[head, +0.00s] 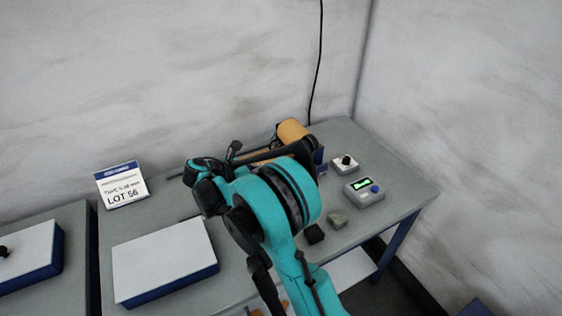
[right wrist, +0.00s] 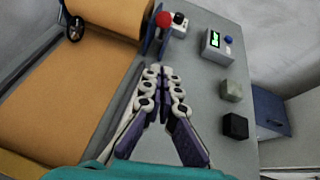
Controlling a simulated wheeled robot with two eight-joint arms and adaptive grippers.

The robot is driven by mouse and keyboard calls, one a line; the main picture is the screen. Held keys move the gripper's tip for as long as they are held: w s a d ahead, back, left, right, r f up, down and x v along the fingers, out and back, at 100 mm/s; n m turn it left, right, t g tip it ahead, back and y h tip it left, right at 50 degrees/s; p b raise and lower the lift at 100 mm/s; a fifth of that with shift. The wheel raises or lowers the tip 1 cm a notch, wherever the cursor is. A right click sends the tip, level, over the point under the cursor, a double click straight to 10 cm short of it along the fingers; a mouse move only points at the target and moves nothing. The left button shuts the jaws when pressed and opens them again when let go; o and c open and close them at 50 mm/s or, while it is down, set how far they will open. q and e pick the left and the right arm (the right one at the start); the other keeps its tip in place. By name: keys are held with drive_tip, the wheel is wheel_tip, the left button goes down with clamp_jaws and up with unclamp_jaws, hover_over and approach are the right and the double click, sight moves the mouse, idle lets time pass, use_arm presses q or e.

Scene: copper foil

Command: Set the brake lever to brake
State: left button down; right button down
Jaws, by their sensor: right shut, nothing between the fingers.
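A red ball knob (right wrist: 163,19) shows in the right wrist view beside a blue bracket (right wrist: 152,38) at the end of the copper-coloured roll (right wrist: 115,14). It looks like the brake lever's end, but its shaft and any position marks cannot be made out. My right gripper (right wrist: 164,72) is shut and empty, with its fingertips below the knob in the picture and apart from it. In the head view my teal right arm hides the gripper and the knob. The roll (head: 293,131) shows behind the arm there. My left gripper is not in view.
A white box with a black knob (head: 345,162) and a grey box with a green display (head: 363,189) stand right of the roll. A grey block (head: 337,219) and a black block (head: 314,234) lie nearer. A white-topped box (head: 165,260) and lot sign (head: 122,184) are left.

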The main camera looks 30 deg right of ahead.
drive_tip(key=shift+w+a, duration=0.1)
drive_tip(key=shift+f, duration=0.1)
drive_tip(key=b, duration=0.4)
approach(311, 161)
drive_tip(key=shift+x, duration=1.15)
drive_tip(key=shift+w, duration=0.25)
